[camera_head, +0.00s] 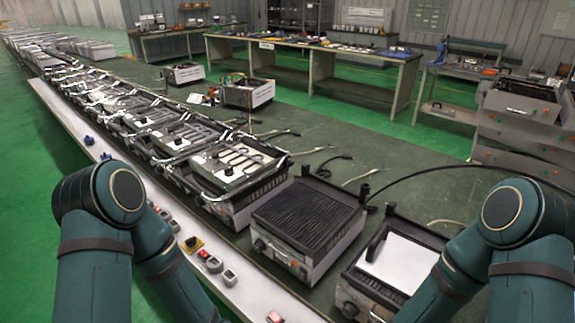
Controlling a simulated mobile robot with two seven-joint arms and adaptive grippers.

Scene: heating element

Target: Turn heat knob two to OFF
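Several heating units stand in a row on a long bench. The nearest middle unit has a black ribbed grill plate (308,208) and a dark round knob (259,245) on its front; another small dark control (301,272) sits further right on that front. The unit to its right has a white flat plate (400,262) and a dark knob (350,309) at its lower left. No label shows which knob is number two, and the knob settings are too small to read. My two arms come in at the lower left and lower right. Both grippers are out of the frame.
A unit with an exposed heating coil (238,160) stands left of the ribbed grill. Small switches, including a red and grey one (209,260), lie along the white bench edge (240,290). Black cables run over the green surface behind. A workbench (310,55) stands further back.

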